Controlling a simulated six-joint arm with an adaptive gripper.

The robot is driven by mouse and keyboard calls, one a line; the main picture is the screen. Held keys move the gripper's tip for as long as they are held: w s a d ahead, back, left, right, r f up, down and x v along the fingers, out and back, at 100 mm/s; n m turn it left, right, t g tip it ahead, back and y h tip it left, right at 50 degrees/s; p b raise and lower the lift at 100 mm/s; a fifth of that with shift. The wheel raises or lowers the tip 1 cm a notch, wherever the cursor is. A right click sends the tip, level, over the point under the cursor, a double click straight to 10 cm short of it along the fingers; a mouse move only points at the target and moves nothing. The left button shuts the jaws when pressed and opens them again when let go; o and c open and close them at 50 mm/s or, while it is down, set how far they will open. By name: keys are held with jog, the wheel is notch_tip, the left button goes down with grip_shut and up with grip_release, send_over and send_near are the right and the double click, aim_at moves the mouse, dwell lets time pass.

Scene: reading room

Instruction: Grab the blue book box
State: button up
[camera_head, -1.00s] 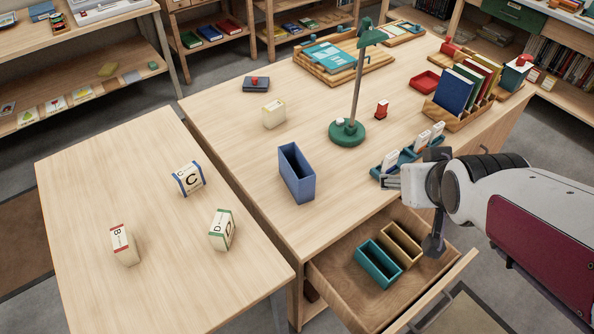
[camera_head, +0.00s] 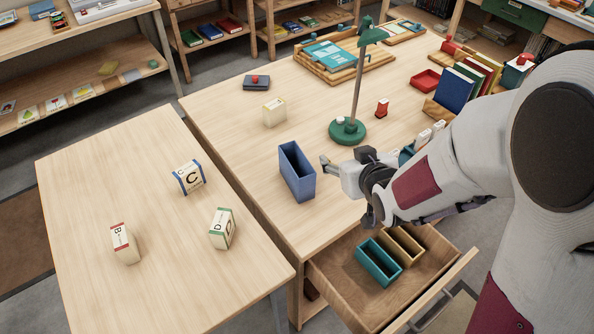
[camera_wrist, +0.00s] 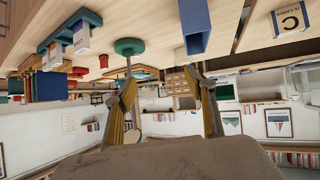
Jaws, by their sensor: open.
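The blue book box (camera_head: 297,174), an open-topped upright box, stands on the large table near its left edge. My gripper (camera_head: 329,167) is just to the right of the box, apart from it, with its fingers pointing left. In the wrist view, which looks upside down, the blue box (camera_wrist: 195,33) is at the top, beyond the two fingers of my gripper (camera_wrist: 165,84). The fingers are spread with nothing between them.
A green lamp (camera_head: 347,131) stands behind my gripper. The open drawer (camera_head: 336,283) below holds a teal box (camera_head: 378,262) and a tan box (camera_head: 404,246). Several letter blocks sit on the left table (camera_head: 150,275).

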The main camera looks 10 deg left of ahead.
aim_at(297, 159)
jog(key=a+f+n+y, duration=0.1)
jog(key=a+f+y, duration=0.2)
jog(key=a+f, duration=0.3)
jog(key=shift+w+a+f+n+t+y, duration=0.2)
jog(key=shift+a+n+t+y, duration=0.1)
jog(key=shift+a, duration=0.9)
jog(key=shift+x, duration=1.25)
jog(key=shift+w+f, duration=0.1)
jog(key=shift+x, duration=2.45)
jog(key=shift+w+d, duration=0.1)
grip_shut()
